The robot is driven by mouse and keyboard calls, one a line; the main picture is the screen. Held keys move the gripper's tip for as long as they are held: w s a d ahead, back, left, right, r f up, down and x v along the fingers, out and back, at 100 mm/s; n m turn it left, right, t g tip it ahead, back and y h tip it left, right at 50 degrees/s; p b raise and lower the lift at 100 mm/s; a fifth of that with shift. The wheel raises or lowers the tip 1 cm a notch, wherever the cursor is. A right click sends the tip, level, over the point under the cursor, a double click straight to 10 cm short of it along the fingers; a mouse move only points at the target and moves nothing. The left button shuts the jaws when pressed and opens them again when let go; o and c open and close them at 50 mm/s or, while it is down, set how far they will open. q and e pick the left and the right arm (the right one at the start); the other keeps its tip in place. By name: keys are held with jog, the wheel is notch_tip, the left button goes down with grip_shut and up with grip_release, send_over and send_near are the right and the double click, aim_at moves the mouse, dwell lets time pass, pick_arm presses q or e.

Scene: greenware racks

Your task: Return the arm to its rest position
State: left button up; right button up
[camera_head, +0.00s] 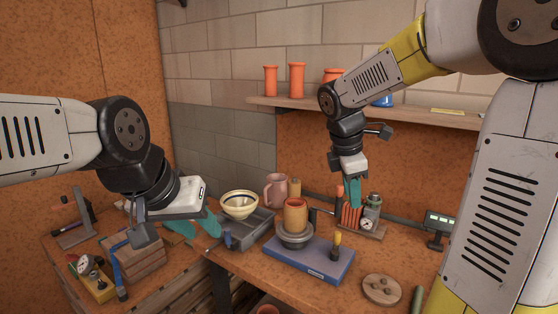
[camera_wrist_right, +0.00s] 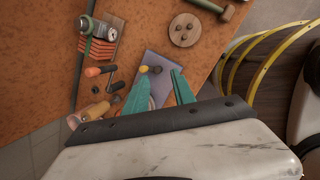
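My right gripper (camera_head: 354,194) hangs from its raised arm above the back right of the workbench, its teal fingers pointing down. In the right wrist view its two fingers (camera_wrist_right: 159,76) stand apart, with nothing held between them. My left gripper (camera_head: 198,226) is at the left, low near the grey tray, with its teal fingers spread and no object visible between them. Its far side is partly hidden by its own housing.
A blue board (camera_head: 310,259) carries an orange cup (camera_head: 295,214). A striped bowl (camera_head: 239,203) is in the grey tray (camera_head: 254,232). A pink mug (camera_head: 276,188), a gauge (camera_head: 368,224), and a round wooden disc (camera_head: 382,288) stand nearby. A shelf (camera_head: 420,115) runs behind my right arm.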

jog(key=s+a+r+m+t+y, duration=0.2)
jog(key=s+a+m+t+y, duration=0.1)
jog(key=s+m, duration=1.4)
jog(key=shift+a+m+t+y, duration=0.25)
jog(key=shift+m+y, duration=0.25)
jog(key=shift+y, duration=0.4)
